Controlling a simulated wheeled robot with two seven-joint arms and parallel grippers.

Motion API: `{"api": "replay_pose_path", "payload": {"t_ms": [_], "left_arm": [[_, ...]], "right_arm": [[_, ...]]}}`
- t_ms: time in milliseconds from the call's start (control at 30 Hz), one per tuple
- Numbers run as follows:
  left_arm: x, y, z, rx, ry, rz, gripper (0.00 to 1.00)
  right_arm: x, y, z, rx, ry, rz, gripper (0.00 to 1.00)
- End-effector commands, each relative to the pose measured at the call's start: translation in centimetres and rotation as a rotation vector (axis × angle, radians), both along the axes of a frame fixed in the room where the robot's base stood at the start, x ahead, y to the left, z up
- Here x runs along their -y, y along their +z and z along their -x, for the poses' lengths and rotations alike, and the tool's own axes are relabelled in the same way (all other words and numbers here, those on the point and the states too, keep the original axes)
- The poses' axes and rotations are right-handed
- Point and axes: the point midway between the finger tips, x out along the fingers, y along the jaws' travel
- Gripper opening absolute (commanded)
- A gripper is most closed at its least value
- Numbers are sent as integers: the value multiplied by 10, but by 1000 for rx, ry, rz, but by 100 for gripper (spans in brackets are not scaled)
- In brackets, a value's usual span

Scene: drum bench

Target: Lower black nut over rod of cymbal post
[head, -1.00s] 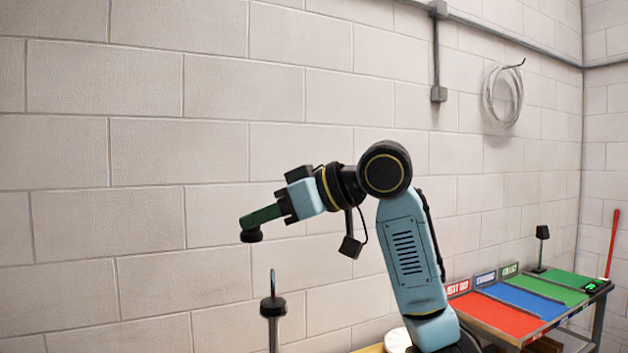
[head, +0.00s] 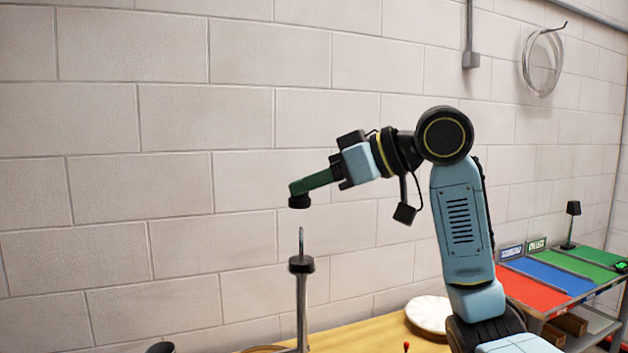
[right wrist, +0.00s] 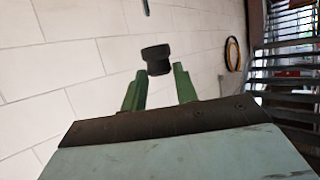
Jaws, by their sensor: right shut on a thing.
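The black nut (head: 299,202) is held at the green fingertips of my right gripper (head: 297,188). In the head view it hangs a short gap above the thin rod (head: 301,241) of the cymbal post (head: 302,305), nearly in line with it. The rod stands upright out of a black collar (head: 301,264). In the right wrist view the nut (right wrist: 156,60) sits between the tips of the two green fingers (right wrist: 158,80); a grey rod end (right wrist: 145,7) shows at the top edge, apart from the nut. My left gripper is out of view.
A wooden bench top (head: 375,340) lies below, with a pale round disc (head: 430,315) at its back right. A side table with red (head: 530,290), blue and green panels stands at the right. A block wall (head: 150,110) is behind. The space around the rod's tip is clear.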

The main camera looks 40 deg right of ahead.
Motion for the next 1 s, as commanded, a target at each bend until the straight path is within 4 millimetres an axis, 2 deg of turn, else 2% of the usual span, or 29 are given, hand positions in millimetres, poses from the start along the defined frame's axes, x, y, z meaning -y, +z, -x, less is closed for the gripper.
{"api": "replay_pose_path", "payload": {"t_ms": [400,1000], "left_arm": [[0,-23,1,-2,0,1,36],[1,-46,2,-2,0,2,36]], "right_arm": [[0,-24,0,-1,0,1,8],[0,-53,0,-1,-1,1,8]]}}
